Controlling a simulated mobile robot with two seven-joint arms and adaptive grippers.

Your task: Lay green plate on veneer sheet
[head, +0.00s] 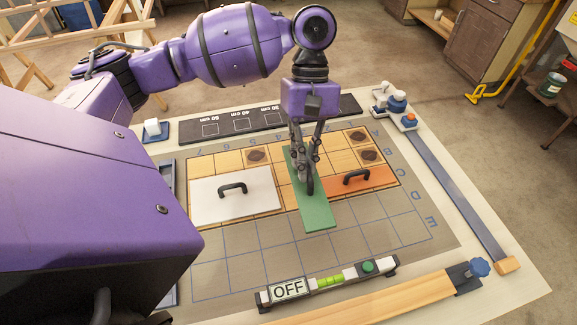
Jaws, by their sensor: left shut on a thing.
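The green plate (317,211) is a long narrow board with a dark handle. My left gripper (308,182) is shut on that handle from above, and its fingers hide part of it. The veneer sheet (340,159) is a light wood panel with dark knots and grid lines, lying on the grey gridded mat. In the picture the green plate crosses the sheet, with its near end past the sheet's front edge. I cannot tell whether it touches the sheet or hangs just above it. My right gripper is not in view.
A white plate (215,200) with a handle covers the sheet's left part. An orange plate (375,180) with a handle lies right, close beside the green one. A long grey bar (455,190) runs along the right.

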